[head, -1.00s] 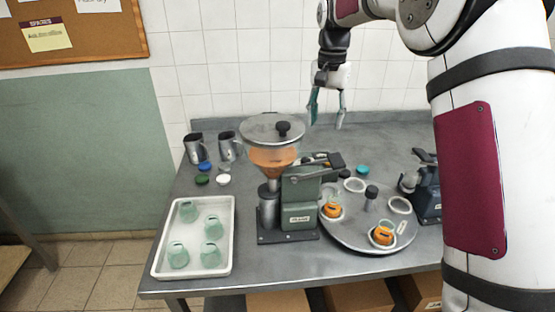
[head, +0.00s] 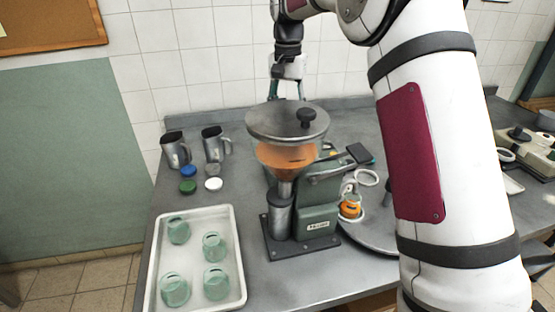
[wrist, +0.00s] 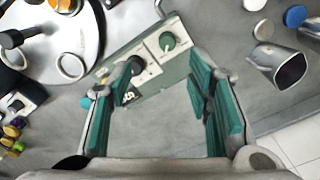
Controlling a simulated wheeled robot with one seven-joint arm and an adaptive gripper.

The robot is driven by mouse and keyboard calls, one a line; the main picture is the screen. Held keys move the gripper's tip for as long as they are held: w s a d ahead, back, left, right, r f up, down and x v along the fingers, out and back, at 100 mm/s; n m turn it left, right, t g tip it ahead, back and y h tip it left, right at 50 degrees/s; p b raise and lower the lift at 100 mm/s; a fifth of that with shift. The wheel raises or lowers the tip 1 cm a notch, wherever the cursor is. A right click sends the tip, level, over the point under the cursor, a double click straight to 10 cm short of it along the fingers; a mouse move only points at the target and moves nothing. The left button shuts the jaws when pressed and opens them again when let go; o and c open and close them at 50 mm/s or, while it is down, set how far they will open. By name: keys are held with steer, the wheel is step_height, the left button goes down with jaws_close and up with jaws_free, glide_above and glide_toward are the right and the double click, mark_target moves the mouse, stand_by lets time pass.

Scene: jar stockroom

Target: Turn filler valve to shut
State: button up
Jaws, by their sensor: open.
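The filler (head: 318,192) stands on the grey table, with a lidded hopper (head: 288,122) of orange product. In the wrist view, its green body shows a pale panel (wrist: 152,55) with a green round knob (wrist: 168,41) and a black knob (wrist: 138,64). I cannot tell for certain which knob is the valve, and its markings are too small to read. My gripper (wrist: 163,82) is open and empty, its green fingers spread above and short of the panel. In the head view my gripper (head: 287,90) is behind the hopper, its fingertips partly hidden by the lid.
A white tray (head: 238,268) with several green glass jars (head: 214,246) is at the left. Metal jugs (head: 213,146) and coloured lids (head: 188,187) stand behind it. A turntable (head: 370,238) with an orange-filled jar (head: 350,209) is at the right, partly hidden by my arm.

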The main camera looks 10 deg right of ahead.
steer(key=f, duration=0.6)
steer(key=w+f+b, duration=0.1)
steer(key=f, duration=0.4)
steer(key=w+f, duration=0.1)
steer(key=f, duration=0.5)
steer(key=shift+w+f+b, duration=0.2)
steer(key=shift+f+b, duration=0.1)
steer(key=shift+b, duration=0.05)
steer(key=shift+c, duration=0.2)
jaws_close()
